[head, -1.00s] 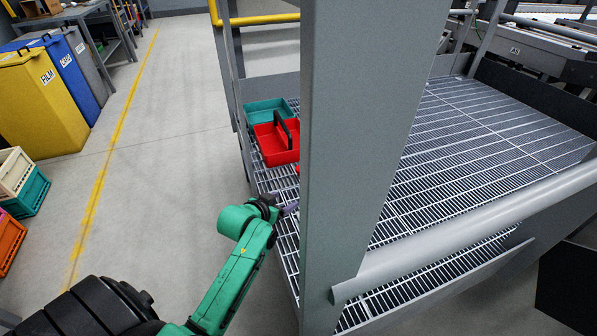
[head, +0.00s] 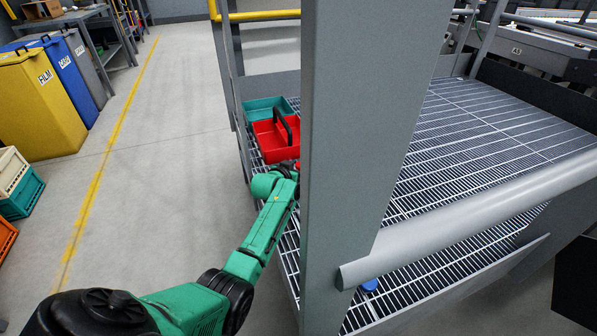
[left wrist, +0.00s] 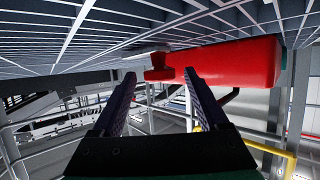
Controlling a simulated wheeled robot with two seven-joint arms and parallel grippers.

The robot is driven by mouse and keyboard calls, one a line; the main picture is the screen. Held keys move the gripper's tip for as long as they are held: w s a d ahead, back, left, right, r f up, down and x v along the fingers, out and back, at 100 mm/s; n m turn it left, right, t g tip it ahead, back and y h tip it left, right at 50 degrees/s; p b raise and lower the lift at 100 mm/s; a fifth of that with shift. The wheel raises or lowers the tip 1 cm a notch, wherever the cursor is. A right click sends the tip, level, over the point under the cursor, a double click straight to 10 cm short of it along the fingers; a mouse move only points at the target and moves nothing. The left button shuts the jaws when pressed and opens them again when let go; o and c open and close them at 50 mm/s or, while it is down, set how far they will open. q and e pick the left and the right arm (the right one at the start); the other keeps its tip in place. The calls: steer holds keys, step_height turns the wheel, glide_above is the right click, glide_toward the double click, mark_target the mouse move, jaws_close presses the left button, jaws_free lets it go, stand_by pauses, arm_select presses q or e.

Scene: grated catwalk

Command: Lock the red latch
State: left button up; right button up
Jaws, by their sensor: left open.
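In the left wrist view, which looks upside down with the grating at the top, a small red piece with a grey part above it (left wrist: 158,74) shows between and beyond the fingertips. It looks like the red latch; whether it is locked I cannot tell. My left gripper (left wrist: 159,78) is open with nothing between its fingers. In the head view my left arm reaches along the left side of the grey post, and the post hides the fingertips. The latch is not clear in the head view. My right gripper is not in view.
A red box with a black handle (head: 268,142) stands on the grating (head: 470,140) before a teal box (head: 262,107). The red box also shows in the wrist view (left wrist: 240,62). A grey post (head: 350,130) and round rail (head: 470,220) stand close.

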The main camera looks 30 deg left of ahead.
arm_select(q)
steer(key=shift+w, duration=0.1)
jaws_close()
stand_by(1.4)
